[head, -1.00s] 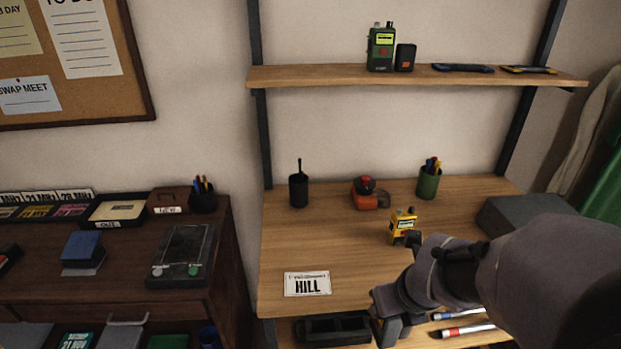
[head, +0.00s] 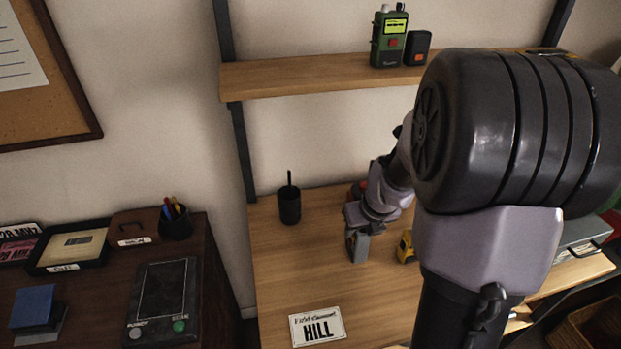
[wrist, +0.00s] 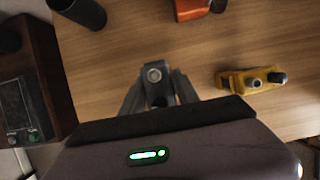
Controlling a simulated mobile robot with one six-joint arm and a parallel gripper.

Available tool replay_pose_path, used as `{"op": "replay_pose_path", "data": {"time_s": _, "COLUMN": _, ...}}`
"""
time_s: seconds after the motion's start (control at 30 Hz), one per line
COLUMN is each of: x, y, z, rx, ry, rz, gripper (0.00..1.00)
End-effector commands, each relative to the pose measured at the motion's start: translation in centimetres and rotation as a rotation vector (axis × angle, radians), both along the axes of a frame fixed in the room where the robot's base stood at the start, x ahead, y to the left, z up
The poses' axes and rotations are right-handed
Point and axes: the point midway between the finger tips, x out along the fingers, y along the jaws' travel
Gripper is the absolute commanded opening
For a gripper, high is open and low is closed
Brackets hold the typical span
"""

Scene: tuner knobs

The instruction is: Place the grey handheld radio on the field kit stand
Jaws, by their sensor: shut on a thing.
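The grey handheld radio (wrist: 153,72) is between my gripper's fingers in the wrist view, its top with a round silver knob facing the camera. In the head view my gripper (head: 357,236) is shut on this grey body (head: 361,250) over the wooden desk, left of the yellow radio. How far it is above the desk I cannot tell. I cannot pick out a field kit stand for certain. A white card (head: 318,326) reading "HILL" lies at the desk's front. My arm hides much of the desk's right side.
A yellow radio (head: 405,247), also in the wrist view (wrist: 252,79), stands right of my gripper. An orange-red object (wrist: 193,8) and a black cup (head: 289,206) stand behind. A green radio (head: 389,38) and black box (head: 417,48) are on the shelf. The desk's left-front is mostly clear.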

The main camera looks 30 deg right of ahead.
Motion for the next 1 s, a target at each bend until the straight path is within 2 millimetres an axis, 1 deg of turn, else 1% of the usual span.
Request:
{"op": "replay_pose_path", "data": {"time_s": 0.03, "x": 1.0, "y": -0.8, "z": -0.4, "rx": -0.001, "ry": 0.0, "rz": 0.0, "gripper": 0.0}}
{"op": "replay_pose_path", "data": {"time_s": 0.1, "x": 2.2, "y": -1.5, "z": -0.4, "rx": -0.001, "ry": -0.001, "rz": 0.0, "gripper": 0.0}}
{"op": "replay_pose_path", "data": {"time_s": 0.2, "x": 2.8, "y": -2.0, "z": -0.7, "rx": 0.0, "ry": 0.0, "rz": -0.001, "gripper": 0.0}}
{"op": "replay_pose_path", "data": {"time_s": 0.27, "x": 2.9, "y": -2.1, "z": -1.6, "rx": 0.001, "ry": 0.001, "rz": -0.001, "gripper": 0.0}}
{"op": "replay_pose_path", "data": {"time_s": 0.33, "x": 2.9, "y": -2.0, "z": -3.2, "rx": 0.0, "ry": 0.001, "rz": 0.0, "gripper": 0.0}}
{"op": "replay_pose_path", "data": {"time_s": 0.4, "x": 2.9, "y": -2.0, "z": -4.2, "rx": 0.0, "ry": 0.001, "rz": 0.0, "gripper": 0.0}}
{"op": "replay_pose_path", "data": {"time_s": 0.6, "x": 2.9, "y": -2.0, "z": -3.8, "rx": 0.0, "ry": -0.001, "rz": 0.0, "gripper": 0.0}}
{"op": "replay_pose_path", "data": {"time_s": 0.73, "x": 2.9, "y": -2.0, "z": -4.2, "rx": 0.0, "ry": -0.001, "rz": -0.001, "gripper": 0.0}}
{"op": "replay_pose_path", "data": {"time_s": 0.77, "x": 2.8, "y": -2.0, "z": -4.2, "rx": 0.0, "ry": 0.0, "rz": -0.001, "gripper": 0.39}}
{"op": "replay_pose_path", "data": {"time_s": 0.8, "x": 2.8, "y": -2.0, "z": -4.2, "rx": 0.0, "ry": 0.0, "rz": -0.001, "gripper": 0.47}}
{"op": "replay_pose_path", "data": {"time_s": 0.87, "x": 2.8, "y": -2.0, "z": -4.1, "rx": 0.0, "ry": 0.0, "rz": 0.0, "gripper": 0.59}}
{"op": "replay_pose_path", "data": {"time_s": 1.0, "x": 2.8, "y": -2.0, "z": -4.1, "rx": 0.0, "ry": 0.0, "rz": 0.0, "gripper": 0.59}}
